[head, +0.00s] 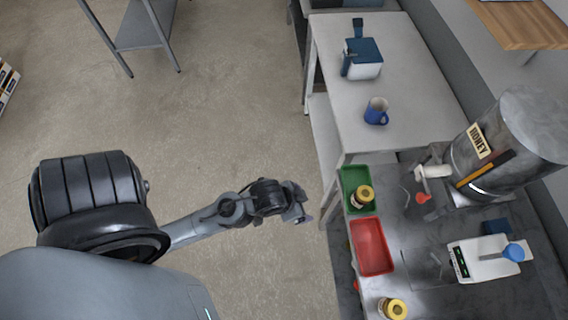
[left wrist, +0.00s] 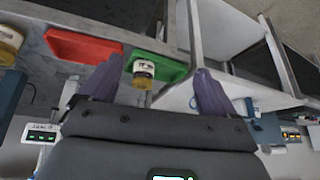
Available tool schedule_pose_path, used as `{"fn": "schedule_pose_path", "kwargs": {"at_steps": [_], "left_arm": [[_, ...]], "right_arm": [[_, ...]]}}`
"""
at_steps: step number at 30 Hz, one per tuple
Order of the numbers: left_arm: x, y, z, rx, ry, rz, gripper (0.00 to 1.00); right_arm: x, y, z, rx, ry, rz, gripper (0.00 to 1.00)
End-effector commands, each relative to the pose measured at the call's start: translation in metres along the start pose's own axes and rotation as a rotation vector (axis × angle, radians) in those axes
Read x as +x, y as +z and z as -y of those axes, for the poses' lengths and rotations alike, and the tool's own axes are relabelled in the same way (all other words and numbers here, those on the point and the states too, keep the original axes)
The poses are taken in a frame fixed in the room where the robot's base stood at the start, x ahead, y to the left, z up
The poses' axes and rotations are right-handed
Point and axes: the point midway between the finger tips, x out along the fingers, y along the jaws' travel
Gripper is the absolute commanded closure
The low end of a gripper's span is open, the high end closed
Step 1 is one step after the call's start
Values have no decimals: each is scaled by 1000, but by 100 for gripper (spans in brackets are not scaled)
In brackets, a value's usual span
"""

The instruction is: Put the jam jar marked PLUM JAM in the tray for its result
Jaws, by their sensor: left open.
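One yellow-lidded jam jar (head: 363,197) with dark contents appears to stand in the green tray (head: 348,178). It also shows between the finger outlines in the left wrist view (left wrist: 143,72). Another yellow-lidded jar (head: 392,308) stands on the dark counter near the red tray (head: 372,247), which looks empty. It shows at the left of the left wrist view (left wrist: 8,45). I cannot read either jar's label, so I cannot tell which is PLUM JAM. My left gripper (head: 301,208) is open and empty, left of the trays and apart from both jars. My right gripper is out of view.
A scale (head: 485,258) stands right of the red tray. A steel HONEY tank (head: 510,140) with a spout stands behind it. A blue mug (head: 376,111) and a blue-and-white box (head: 362,60) stand on the far white table. Floor left of the counter is clear.

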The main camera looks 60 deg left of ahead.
Motion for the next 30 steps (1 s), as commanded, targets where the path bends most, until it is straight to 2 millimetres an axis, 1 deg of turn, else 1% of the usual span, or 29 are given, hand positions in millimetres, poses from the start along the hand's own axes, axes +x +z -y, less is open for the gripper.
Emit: {"fn": "schedule_pose_path", "kwargs": {"at_steps": [1, 3, 6, 11, 17, 20, 23, 26, 30], "left_arm": [[-13, 10, -1, -8, 0, 48, 10], [-27, 20, -2, -16, 2, 106, 10], [-40, 31, -3, -25, 5, 161, 10], [-46, 36, -4, -28, 7, 189, 10], [-46, 36, -4, -28, 7, 188, 10], [-49, 34, -4, -28, 7, 188, 10], [-60, 28, -3, -28, 7, 187, 10], [-76, 19, -2, -28, 7, 187, 10], [-104, 4, 0, -28, 7, 187, 10]], "right_arm": [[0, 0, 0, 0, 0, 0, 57], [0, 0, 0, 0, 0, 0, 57], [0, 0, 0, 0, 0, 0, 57], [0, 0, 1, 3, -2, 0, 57], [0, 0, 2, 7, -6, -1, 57], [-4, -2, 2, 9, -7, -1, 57], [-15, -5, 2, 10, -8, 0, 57], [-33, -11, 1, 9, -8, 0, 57], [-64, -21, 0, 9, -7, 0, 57]]}}
